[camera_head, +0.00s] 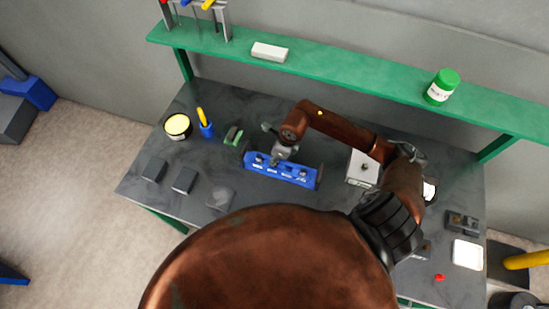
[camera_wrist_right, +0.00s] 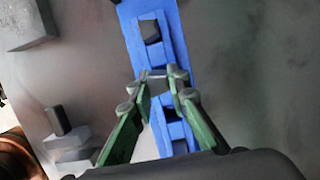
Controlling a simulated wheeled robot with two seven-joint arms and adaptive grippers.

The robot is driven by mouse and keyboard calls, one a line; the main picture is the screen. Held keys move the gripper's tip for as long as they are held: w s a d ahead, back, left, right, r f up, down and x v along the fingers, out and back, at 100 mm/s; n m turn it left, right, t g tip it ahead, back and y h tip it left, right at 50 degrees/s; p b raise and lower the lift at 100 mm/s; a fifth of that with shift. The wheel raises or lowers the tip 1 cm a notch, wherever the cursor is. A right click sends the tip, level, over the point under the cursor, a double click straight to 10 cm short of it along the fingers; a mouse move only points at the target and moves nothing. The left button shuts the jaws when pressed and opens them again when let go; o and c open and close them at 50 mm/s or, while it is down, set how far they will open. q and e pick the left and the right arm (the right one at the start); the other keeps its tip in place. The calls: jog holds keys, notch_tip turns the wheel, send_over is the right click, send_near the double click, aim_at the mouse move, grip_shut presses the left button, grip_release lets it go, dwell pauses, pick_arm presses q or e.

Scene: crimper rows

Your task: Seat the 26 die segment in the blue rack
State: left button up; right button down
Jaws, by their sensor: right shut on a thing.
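The blue rack (camera_head: 290,179) with white markings stands on the dark worktable. It also shows in the wrist view (camera_wrist_right: 183,45), where a dark block (camera_wrist_right: 150,31) sits in one of its compartments. My right gripper (camera_head: 272,152) is over the rack's left part. In the wrist view my right gripper (camera_wrist_right: 160,88) has green fingers closed on a small grey piece, apparently a die segment, at the rack's middle. The fingers hide much of it, and I cannot tell if it touches the rack. No number 26 is readable. My left gripper is not in view.
Dark blocks (camera_head: 184,180) lie along the table's left front. A yellow-topped tin (camera_head: 177,125), blue cup (camera_head: 207,130) and small green item (camera_head: 233,136) stand left of the rack. A pale box (camera_head: 362,168) stands right. A green shelf (camera_head: 340,72) runs behind.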

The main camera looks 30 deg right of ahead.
jog(key=shift+b, duration=0.35)
dwell(0.9)
jog(key=shift+f+b, duration=1.25)
jog(key=shift+f, duration=0.05)
jog(key=c, duration=1.8)
grip_release()
jog(key=shift+o, duration=0.2)
jog(key=v, duration=1.2)
